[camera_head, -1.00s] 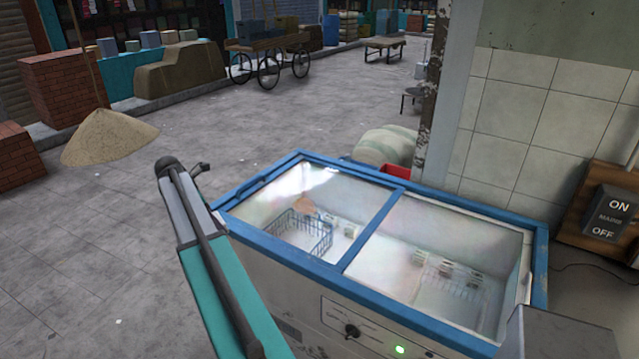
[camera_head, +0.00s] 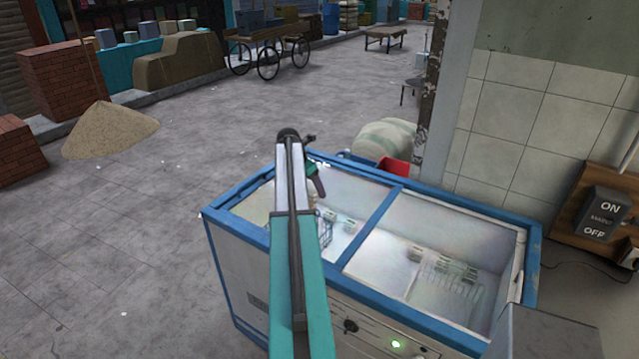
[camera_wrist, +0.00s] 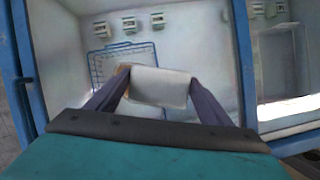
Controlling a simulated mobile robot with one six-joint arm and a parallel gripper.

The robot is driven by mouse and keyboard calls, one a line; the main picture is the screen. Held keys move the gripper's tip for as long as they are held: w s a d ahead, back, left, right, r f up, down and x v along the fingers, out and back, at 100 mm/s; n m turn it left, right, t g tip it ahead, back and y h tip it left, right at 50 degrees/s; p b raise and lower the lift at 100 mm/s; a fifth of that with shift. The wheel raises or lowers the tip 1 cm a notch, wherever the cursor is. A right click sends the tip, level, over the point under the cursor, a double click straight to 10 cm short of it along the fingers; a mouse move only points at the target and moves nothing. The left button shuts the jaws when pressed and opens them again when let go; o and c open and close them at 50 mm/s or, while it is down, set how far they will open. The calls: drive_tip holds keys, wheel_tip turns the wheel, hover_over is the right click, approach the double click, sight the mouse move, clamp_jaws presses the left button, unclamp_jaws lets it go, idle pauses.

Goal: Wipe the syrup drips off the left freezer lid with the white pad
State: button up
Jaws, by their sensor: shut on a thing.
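My gripper (camera_wrist: 159,80) is shut on the white pad (camera_wrist: 160,92), with one dark finger on each side of it. The pad is over the glass of the left freezer lid (camera_head: 352,190); I cannot tell whether it touches. A small brownish patch (camera_wrist: 122,70), which looks like syrup, shows at the pad's left edge in the wrist view. The pad may hide more of it. In the head view my gripper (camera_head: 317,184) is over the left lid, and my arm hides much of that lid's left part.
The blue-framed freezer (camera_head: 372,294) has a right glass lid (camera_head: 430,225) beside the left one. A blue wire basket (camera_wrist: 97,66) and small packs show under the glass. A red crate (camera_head: 395,170) and pale sack (camera_head: 385,140) stand behind. A tiled wall (camera_head: 520,110) is at right.

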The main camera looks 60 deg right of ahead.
drive_tip(key=shift+s+d+r, duration=0.1)
drive_tip(key=shift+s+d, duration=0.9)
drive_tip(key=shift+s, duration=0.2)
